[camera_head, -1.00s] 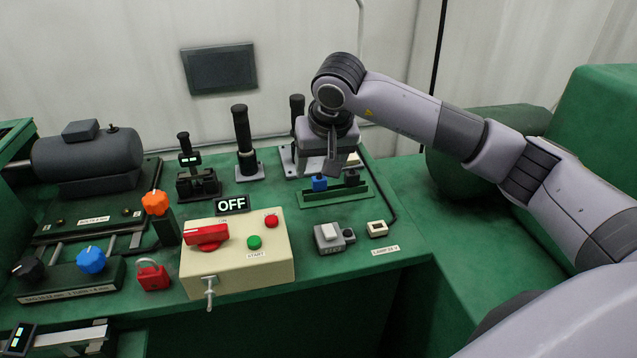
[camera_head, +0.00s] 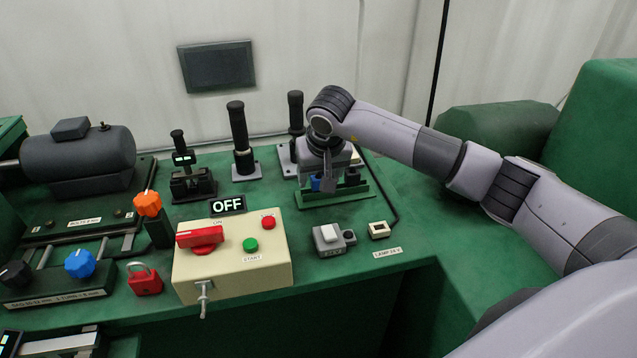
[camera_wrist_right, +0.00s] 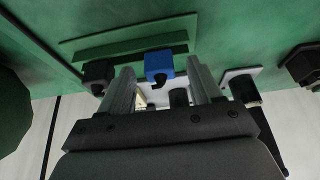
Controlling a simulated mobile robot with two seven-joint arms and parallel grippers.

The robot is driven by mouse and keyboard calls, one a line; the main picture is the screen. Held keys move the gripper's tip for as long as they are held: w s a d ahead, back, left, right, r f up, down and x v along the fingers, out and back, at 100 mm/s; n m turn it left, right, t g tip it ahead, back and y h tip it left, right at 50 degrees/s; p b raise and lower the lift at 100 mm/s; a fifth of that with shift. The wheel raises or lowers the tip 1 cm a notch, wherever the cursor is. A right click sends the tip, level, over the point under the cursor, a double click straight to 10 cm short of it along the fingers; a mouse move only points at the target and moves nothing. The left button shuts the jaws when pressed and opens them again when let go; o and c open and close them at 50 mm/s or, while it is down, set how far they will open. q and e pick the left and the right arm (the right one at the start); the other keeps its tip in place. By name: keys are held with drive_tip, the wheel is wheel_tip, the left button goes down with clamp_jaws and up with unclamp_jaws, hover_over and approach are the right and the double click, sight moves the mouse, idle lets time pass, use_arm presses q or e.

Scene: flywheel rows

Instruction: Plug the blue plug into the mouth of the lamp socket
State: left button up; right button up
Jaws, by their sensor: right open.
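The blue plug (camera_head: 316,184) stands in a green rack (camera_head: 338,197) near the back of the bench. My right gripper (camera_head: 328,178) is at the rack from above, and its near finger partly hides the plug. In the right wrist view the blue plug (camera_wrist_right: 159,65) shows between the two open fingers (camera_wrist_right: 160,85), near their tips; I cannot tell whether they touch it. A black plug (camera_head: 352,177) stands beside it in the rack. The lamp socket (camera_head: 378,230) is a small pale block with a dark mouth, right of the middle, by the LAMP 24 V label. My left gripper is not in view.
A grey switch box (camera_head: 331,239) sits just left of the socket. A cream control box (camera_head: 232,262) with a red handle and buttons is further left. Black upright handles (camera_head: 241,140) stand behind.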

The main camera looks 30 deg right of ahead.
drive_tip(key=c, duration=1.1)
drive_tip(key=shift+r, duration=0.15)
